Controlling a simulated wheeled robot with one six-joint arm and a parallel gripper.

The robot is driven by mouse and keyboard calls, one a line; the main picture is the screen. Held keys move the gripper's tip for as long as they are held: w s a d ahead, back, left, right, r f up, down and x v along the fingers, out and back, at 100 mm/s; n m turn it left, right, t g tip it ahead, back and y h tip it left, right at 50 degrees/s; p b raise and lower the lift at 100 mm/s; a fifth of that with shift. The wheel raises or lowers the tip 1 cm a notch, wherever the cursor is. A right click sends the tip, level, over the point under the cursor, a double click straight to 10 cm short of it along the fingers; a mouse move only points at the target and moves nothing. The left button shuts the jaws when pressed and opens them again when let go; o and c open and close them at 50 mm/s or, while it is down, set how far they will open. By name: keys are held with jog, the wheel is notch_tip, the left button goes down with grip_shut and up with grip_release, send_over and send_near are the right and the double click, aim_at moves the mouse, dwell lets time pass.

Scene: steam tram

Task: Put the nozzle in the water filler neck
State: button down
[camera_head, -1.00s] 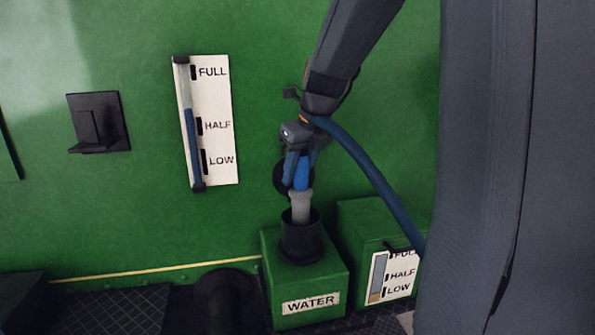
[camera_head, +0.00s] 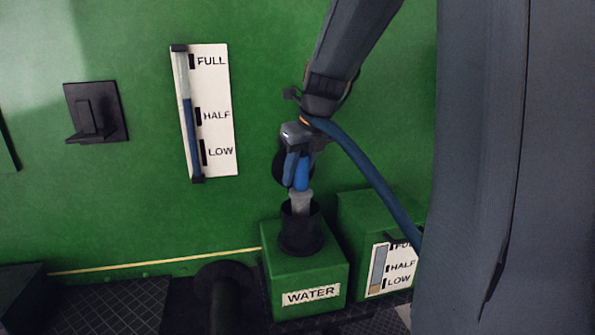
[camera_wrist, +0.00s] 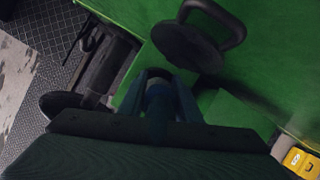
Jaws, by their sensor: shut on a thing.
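The nozzle (camera_head: 301,200) has a blue grip and a grey spout that points down. My gripper (camera_head: 296,172) is shut on its blue grip. The spout's lower end is hidden inside the black water filler neck (camera_head: 300,235), which stands on the green box labelled WATER (camera_head: 275,290). In the wrist view my gripper (camera_wrist: 160,100) holds the nozzle above the dark ring of the filler neck (camera_wrist: 156,73). How deep the spout sits cannot be seen. A blue hose (camera_head: 365,175) runs from the nozzle down to the right.
A gauge (camera_head: 212,110) marked FULL, HALF and LOW is on the green wall, its blue column above HALF. A black bracket (camera_head: 97,112) is at left. A second green box (camera_head: 375,215) with a gauge stands right of the WATER box. A round black lid with a handle (camera_wrist: 188,48) is beside the neck.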

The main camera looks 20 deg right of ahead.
aim_at(305, 156)
jog(key=shift+f+b, duration=0.35)
jog(key=shift+f, duration=0.5)
jog(key=c, duration=1.2)
grip_release()
jog(key=shift+b+v, duration=0.8)
jog(key=shift+v, duration=3.1)
jog(key=shift+d, duration=0.1)
